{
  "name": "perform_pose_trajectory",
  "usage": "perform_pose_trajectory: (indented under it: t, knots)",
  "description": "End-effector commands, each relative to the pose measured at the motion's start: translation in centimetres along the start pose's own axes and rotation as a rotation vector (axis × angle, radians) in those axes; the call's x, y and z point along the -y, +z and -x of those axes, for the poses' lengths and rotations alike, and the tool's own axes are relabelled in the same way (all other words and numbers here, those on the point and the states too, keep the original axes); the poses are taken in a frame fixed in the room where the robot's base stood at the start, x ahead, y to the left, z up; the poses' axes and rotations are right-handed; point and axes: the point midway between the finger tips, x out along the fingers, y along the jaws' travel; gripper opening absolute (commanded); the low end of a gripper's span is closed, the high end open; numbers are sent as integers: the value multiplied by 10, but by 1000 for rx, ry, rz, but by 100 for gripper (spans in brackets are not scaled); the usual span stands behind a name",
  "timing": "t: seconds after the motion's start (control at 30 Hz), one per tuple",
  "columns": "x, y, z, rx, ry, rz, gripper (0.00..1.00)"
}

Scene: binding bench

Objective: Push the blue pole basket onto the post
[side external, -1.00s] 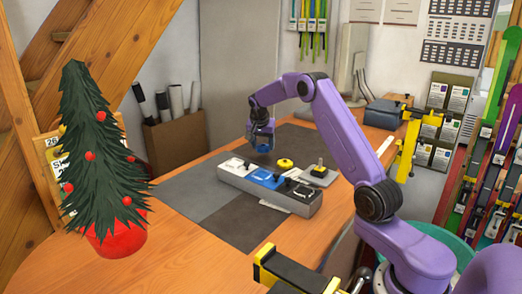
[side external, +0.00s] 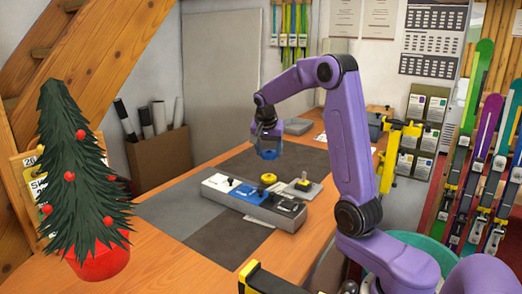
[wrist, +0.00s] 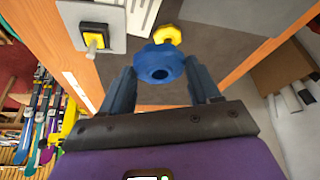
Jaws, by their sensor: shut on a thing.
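My gripper (side external: 267,147) is shut on the blue pole basket (side external: 268,155) and holds it above the dark mat. In the wrist view the basket (wrist: 160,63) sits between both fingers, with a dark round hole in its face. The post (wrist: 94,44) is a short pale pin on a yellow-and-black block, fixed to a grey plate. In the side view this post (side external: 304,181) stands right of and below the basket. The basket is apart from the post.
A yellow round piece (side external: 268,179) sits on the mat between the gripper and a grey tray (side external: 222,182) with white, blue and black compartments. A Christmas tree in a red pot (side external: 98,262) stands at the left. The mat's back part is clear.

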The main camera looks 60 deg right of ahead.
Motion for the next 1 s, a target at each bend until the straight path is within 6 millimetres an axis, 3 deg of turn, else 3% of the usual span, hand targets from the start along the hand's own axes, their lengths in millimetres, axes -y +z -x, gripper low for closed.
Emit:
perform_pose_trajectory:
  t: [0.2,0.4,0.57,1.0]
  knots:
    - [-64,-18,-6,-1,65,-158,33]
    - [-107,-23,-9,-1,109,-267,33]
    - [-118,-22,-11,0,121,-292,33]
    - [-117,-10,-41,1,122,-289,33]
